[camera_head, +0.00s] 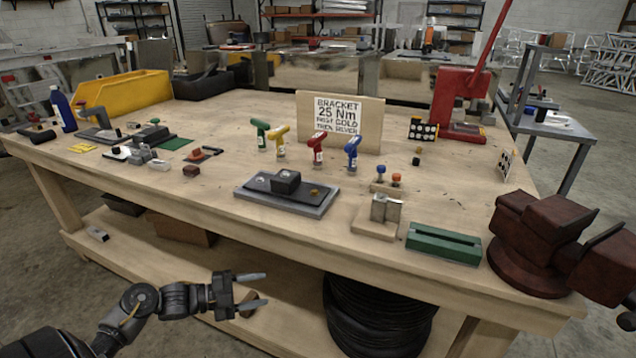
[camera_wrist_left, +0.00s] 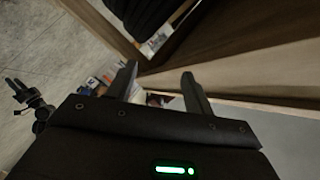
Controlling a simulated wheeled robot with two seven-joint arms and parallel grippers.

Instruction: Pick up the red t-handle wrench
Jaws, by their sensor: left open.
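The red t-handle wrench (camera_head: 317,149) stands upright on the workbench, in a row with a green (camera_head: 261,134), a yellow (camera_head: 280,141) and a blue t-handle (camera_head: 352,154). My left gripper (camera_head: 265,288) is low in front of the bench's front edge, below the top and well away from the red wrench. Its two fingers are apart and empty; they also show in the left wrist view (camera_wrist_left: 160,82). The red wrench is not discernible there. A dark part at the lower right edge of the head view may belong to my right arm; its jaws are unclear.
A sign board (camera_head: 341,120) stands behind the t-handles. A grey plate with a black block (camera_head: 286,188) lies in front of them. A metal block on wood (camera_head: 376,224), a green slotted block (camera_head: 443,243) and a dark red vise (camera_head: 545,240) line the front right.

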